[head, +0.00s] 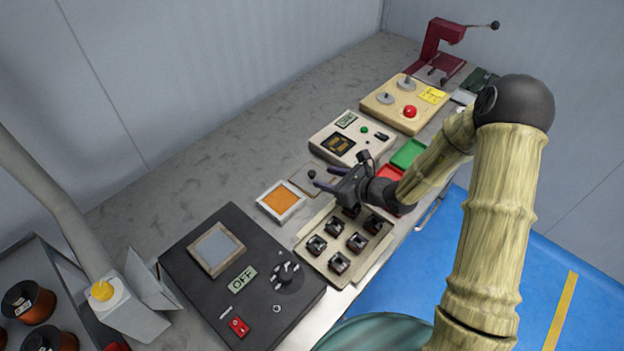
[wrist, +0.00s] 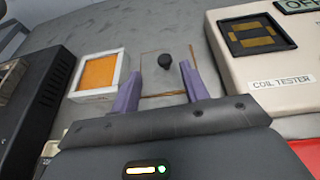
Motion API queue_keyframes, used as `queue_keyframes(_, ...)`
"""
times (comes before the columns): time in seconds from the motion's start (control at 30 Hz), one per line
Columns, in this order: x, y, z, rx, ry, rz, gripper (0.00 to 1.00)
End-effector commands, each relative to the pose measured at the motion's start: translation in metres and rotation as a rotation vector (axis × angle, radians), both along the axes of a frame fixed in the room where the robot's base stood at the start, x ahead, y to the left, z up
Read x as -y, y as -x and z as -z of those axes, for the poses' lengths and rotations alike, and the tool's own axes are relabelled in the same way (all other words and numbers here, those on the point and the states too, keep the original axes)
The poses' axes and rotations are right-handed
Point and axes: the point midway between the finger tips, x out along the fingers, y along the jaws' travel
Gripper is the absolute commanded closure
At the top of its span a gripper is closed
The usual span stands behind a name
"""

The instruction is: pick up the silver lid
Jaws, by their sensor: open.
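The silver lid (wrist: 151,68) is a flat grey square plate with a dark round knob (wrist: 165,61) on top. It lies on the grey bench, and brown shows along parts of its edges. In the head view the lid (head: 302,180) sits just beyond my gripper (head: 330,178), partly hidden by it. In the wrist view my gripper (wrist: 160,78) is open and empty. Its two purple fingers point toward the lid, with the knob ahead between their lines. I see no clear contact between the fingers and the knob.
A white-framed orange square (head: 281,201) lies left of the lid. The coil tester (head: 347,137) stands close on the right. A tray (head: 314,262) of several small dark parts is in front. A black control panel (head: 205,285) lies farther left. Bare bench lies behind.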

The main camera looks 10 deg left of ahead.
Motion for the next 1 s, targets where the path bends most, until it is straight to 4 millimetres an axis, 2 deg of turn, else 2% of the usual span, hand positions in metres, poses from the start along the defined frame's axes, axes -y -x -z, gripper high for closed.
queue_keyframes(0.37, -0.003, -0.002, 0.002, 0.0, 0.0, 0.001, 0.55)
queue_keyframes(0.73, -0.036, -0.026, 0.023, 0.0, 0.0, -0.001, 0.55)
queue_keyframes(1.0, -0.04, -0.028, 0.024, 0.0, 0.0, 0.001, 0.55)
